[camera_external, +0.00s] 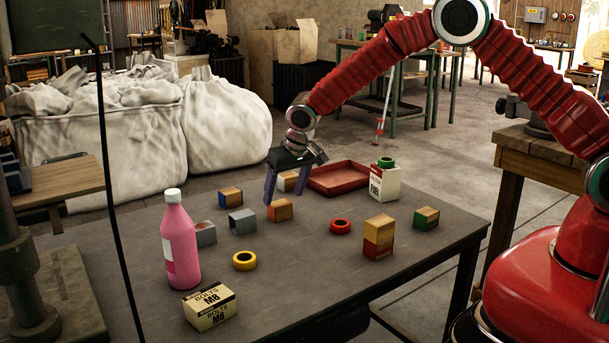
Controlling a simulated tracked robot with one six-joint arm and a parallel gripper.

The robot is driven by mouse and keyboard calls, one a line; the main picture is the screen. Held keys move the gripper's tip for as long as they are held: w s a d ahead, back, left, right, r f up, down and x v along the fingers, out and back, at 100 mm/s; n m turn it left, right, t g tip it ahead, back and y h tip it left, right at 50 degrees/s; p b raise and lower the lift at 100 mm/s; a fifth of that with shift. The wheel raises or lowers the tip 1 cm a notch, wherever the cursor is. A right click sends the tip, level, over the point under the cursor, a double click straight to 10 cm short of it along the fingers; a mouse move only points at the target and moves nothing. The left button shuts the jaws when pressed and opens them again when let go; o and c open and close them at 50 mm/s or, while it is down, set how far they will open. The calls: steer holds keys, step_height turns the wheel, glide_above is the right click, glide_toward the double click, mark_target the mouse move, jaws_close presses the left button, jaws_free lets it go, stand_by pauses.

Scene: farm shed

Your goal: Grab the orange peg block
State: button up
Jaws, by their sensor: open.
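The orange peg block (280,210) is a small wooden block with orange sides, standing on the dark table just right of a grey channel piece. My gripper (284,196) is open and points down, with its two purple-blue fingers apart. Its fingertips show just above or behind the orange block, one to its upper left and one to its upper right. Nothing is held between them. I cannot tell from this view whether the fingers are directly over the block or behind it.
Nearby are a blue block (230,197), a pale block (288,182), grey channels (242,222), a red ring (340,226) and a yellow ring (245,261). A pink bottle (180,250), bolts box (209,307), red-yellow stack (378,238), green block (426,219) and red tray (350,192) stand around.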

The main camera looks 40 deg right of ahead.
mark_target(281, 204)
steer(key=shift+a+f, duration=0.15)
steer(key=shift+f, duration=0.5)
steer(key=shift+x, duration=1.95)
steer(key=shift+s+a, duration=0.15)
steer(key=shift+c, duration=0.5)
steer(key=c, duration=1.1)
